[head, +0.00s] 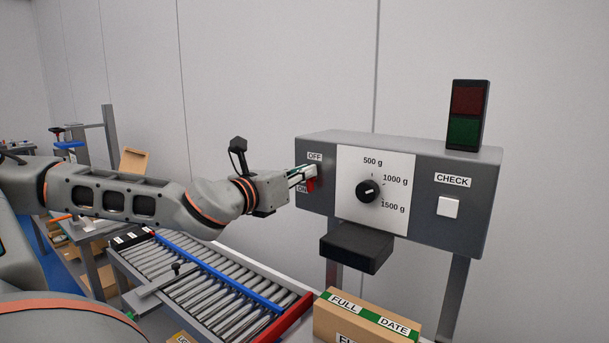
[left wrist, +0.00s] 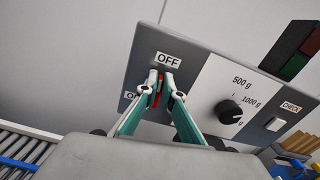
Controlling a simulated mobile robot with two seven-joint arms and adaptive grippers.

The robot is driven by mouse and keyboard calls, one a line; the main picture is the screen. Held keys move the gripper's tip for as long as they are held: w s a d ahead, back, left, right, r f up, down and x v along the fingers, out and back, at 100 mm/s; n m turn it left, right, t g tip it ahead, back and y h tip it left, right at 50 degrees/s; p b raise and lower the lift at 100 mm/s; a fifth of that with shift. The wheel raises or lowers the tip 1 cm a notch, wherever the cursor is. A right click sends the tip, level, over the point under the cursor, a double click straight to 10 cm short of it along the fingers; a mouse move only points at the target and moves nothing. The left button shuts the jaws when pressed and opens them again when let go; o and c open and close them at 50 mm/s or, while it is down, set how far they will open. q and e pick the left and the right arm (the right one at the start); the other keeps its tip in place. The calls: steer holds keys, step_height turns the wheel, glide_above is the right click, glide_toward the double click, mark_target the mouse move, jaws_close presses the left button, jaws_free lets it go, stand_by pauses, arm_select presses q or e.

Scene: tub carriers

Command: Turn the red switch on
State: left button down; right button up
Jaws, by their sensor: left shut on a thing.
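The red switch (head: 310,185) is on the left part of the grey control box (head: 420,219), between an OFF label above and an ON label at its lower left. My left gripper (head: 307,172) reaches it from the left and is shut on the switch. In the left wrist view, the fingertips (left wrist: 161,89) close around the red switch (left wrist: 153,80) just below the OFF label; the fingers partly hide it and the ON label. I cannot tell its exact position. My right gripper is not in view.
The box also has a black dial (head: 368,191), a white CHECK button (head: 447,207) and a red-green lamp (head: 467,115). A black block (head: 356,247) juts out below. A roller conveyor (head: 205,280) and a cardboard box (head: 365,322) are lower down.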

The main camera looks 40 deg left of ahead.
arm_select(q)
steer(key=shift+s+a+f+n+b, duration=0.1)
steer(key=shift+a+f+n+b, duration=0.25)
steer(key=shift+n+b, duration=1.6)
steer(key=shift+w+a+f+n+b, duration=0.1)
steer(key=shift+a+f+n+b, duration=0.15)
steer(key=shift+n, duration=3.25)
steer(key=shift+s+a+f+n+b, duration=0.1)
steer(key=shift+a+f+n+b, duration=0.3)
steer(key=shift+n+b, duration=1.5)
steer(key=shift+n+p, duration=0.85)
steer(key=c, duration=2.2)
jaws_free()
